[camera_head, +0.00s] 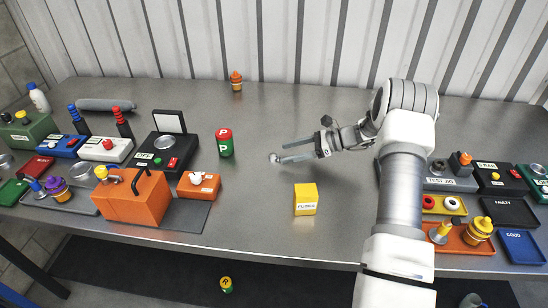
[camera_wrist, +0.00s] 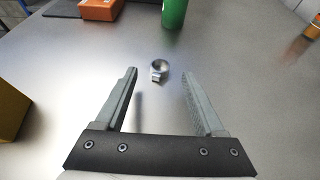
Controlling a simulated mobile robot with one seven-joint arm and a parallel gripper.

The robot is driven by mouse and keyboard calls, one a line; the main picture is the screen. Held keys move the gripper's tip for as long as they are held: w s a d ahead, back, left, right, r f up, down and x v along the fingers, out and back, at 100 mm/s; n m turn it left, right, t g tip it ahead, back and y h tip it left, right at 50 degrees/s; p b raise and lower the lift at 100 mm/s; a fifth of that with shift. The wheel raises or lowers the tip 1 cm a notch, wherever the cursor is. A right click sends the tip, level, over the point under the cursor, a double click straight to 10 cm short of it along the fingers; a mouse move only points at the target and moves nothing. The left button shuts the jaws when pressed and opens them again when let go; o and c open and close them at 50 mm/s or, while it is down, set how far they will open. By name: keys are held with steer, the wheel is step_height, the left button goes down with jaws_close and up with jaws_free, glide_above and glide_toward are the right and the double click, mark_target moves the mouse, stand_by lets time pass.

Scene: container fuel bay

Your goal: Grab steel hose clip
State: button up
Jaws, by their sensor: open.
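The steel hose clip (camera_wrist: 159,70) is a small silvery ring with a little block at its near side. It lies on the bare metal bench, ahead of my fingertips and between their lines in the wrist view. In the head view the clip (camera_head: 274,158) shows small, close to the fingertips of my gripper (camera_head: 282,152). My gripper (camera_wrist: 160,88) is open and empty, its two grey fingers well apart. The fingers are not around the clip.
A green and red can (camera_head: 225,143) stands left of the clip; its green part (camera_wrist: 174,12) is beyond the clip in the wrist view. A yellow box (camera_head: 305,199) stands nearer the front edge. An orange-capped item (camera_head: 236,81) stands at the back. Bench around the clip is clear.

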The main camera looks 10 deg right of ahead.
mark_target(275, 156)
steer(key=x, duration=0.3)
steer(key=shift+w+a+f, duration=0.1)
steer(key=shift+a+f, duration=0.05)
steer(key=shift+a, duration=0.05)
jaws_close()
